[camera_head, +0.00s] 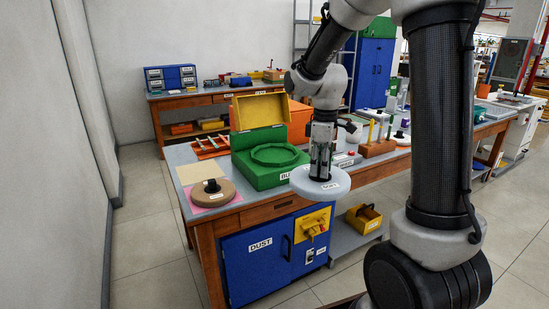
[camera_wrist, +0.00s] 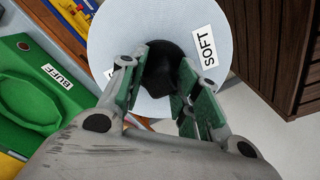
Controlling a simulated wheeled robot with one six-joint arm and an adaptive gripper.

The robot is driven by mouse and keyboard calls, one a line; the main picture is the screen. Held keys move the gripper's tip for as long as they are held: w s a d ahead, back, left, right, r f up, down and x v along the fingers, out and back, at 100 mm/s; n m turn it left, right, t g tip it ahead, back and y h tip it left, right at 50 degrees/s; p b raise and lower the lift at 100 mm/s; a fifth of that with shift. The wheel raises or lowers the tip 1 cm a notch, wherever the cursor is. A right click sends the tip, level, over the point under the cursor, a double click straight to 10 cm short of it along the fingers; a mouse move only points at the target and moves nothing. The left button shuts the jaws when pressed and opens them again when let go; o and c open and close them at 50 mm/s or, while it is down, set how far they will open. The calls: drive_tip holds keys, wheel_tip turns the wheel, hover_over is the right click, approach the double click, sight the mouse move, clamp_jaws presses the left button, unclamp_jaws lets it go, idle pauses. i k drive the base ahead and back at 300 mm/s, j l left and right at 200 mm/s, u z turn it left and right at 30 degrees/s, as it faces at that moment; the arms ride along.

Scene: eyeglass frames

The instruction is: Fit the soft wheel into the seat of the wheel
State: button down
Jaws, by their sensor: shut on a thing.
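The soft wheel (camera_head: 336,183) is a pale white disc with a label reading SOFT. My gripper (camera_head: 321,175) is shut on its dark central hub and holds it in the air off the front edge of the bench. In the wrist view the soft wheel (camera_wrist: 218,88) shows its SOFT label, and the green fingers of my gripper (camera_wrist: 160,80) close around the black hub. The green buffing machine (camera_head: 258,180), labelled BUFF, stands on the bench to the left of the wheel, with a round ringed seat (camera_head: 275,154) on top and a yellow raised lid behind it.
A brown wheel (camera_head: 225,196) with a black hub lies on a pink mat (camera_head: 195,208) at the bench's left. A blue DUST cabinet (camera_head: 255,260) with a yellow switch box is under the bench. A wooden block with upright tools (camera_head: 376,148) stands to the right.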

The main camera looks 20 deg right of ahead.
sight(274, 156)
drive_tip(key=i, duration=1.5)
